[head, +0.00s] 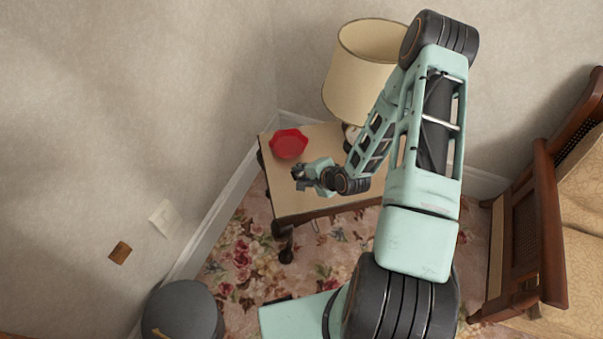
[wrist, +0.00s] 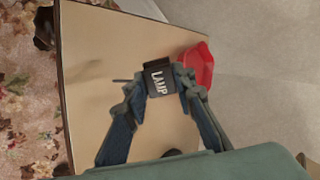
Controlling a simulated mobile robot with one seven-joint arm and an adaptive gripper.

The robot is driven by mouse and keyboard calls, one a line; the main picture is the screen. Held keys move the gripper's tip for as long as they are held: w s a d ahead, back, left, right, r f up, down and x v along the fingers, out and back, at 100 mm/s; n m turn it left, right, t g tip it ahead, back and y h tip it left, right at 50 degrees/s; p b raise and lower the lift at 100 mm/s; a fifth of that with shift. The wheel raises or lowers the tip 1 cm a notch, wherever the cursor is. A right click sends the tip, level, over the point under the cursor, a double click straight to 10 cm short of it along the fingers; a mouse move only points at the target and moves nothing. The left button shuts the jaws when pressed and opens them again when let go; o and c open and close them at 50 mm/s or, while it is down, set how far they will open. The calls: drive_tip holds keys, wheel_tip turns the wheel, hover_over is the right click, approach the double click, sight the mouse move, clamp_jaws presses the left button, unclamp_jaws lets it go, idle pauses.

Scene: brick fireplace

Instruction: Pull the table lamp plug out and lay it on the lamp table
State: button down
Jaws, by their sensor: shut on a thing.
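My gripper (head: 299,176) is over the left part of the lamp table (head: 300,203). In the wrist view its fingers (wrist: 160,84) are shut on a black plug (wrist: 161,79) with a white "LAMP" label. The table top (wrist: 95,95) is behind the plug; I cannot tell whether the plug touches it. A thin dark piece shows left of the fingers. The table lamp (head: 362,75), with a cream shade, stands at the table's back; my arm hides part of it.
A red bowl (head: 289,143) sits on the table's back left, close to my gripper, and also shows in the wrist view (wrist: 203,66). A white wall plate (head: 163,218) and a small brown plate (head: 120,252) are on the left wall. A wooden chair (head: 545,225) stands at right.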

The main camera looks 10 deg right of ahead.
drive_tip(key=shift+f+b, duration=2.3)
drive_tip(key=shift+f, duration=0.8)
drive_tip(key=c, duration=1.5)
unclamp_jaws()
drive_tip(key=shift+c, duration=0.2)
drive_tip(key=v, duration=1.2)
drive_tip(key=shift+r, duration=0.1)
